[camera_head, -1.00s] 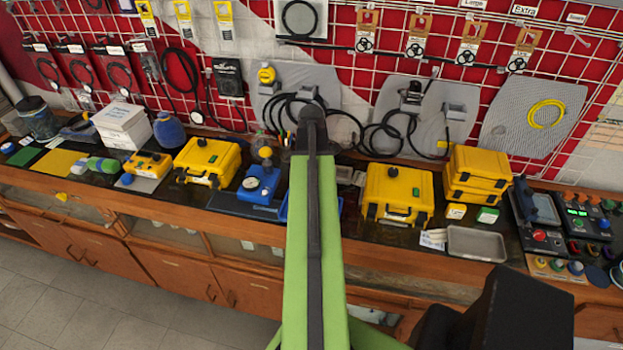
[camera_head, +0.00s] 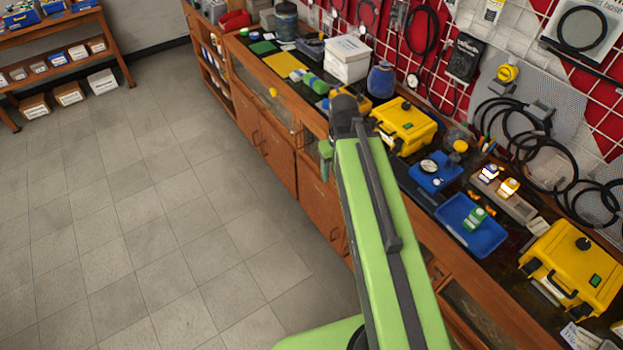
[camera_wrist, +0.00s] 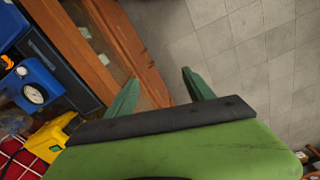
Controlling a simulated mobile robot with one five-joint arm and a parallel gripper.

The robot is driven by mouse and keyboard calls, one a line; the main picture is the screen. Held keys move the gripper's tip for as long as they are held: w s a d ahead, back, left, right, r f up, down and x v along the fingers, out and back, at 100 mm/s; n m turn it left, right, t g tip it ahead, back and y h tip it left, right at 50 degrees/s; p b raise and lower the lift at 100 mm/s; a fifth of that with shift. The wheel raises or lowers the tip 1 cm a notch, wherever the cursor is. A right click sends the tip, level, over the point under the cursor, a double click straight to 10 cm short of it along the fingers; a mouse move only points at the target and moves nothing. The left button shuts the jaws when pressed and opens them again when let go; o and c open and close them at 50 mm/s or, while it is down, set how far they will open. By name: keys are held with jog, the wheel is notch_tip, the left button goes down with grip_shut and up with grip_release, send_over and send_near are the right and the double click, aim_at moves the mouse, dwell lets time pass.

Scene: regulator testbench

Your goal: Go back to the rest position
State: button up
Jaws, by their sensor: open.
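My gripper (camera_wrist: 160,76) shows in the wrist view with its two green fingers spread apart and nothing between them. Behind the fingers are the wooden cabinet front and the grey floor. In the head view my green arm reaches up over the front edge of the bench (camera_head: 270,85). A small green part of my gripper shows by the cabinet front, left of the arm; the rest of it is hidden.
Yellow cases (camera_head: 575,265), a blue tray (camera_head: 455,215) with a green-labelled item and a blue gauge unit (camera_head: 436,172) stand on the bench. The gauge unit also shows in the wrist view (camera_wrist: 38,85). The tiled floor (camera_head: 130,220) is clear. A shelf (camera_head: 60,40) stands far left.

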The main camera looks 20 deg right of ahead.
jog(key=a, duration=0.9)
jog(key=shift+s+a+m, duration=0.15)
jog(key=shift+a+m, duration=0.25)
notch_tip(320, 180, down, 7)
jog(key=b, duration=0.7)
jog(key=shift+f, duration=0.2)
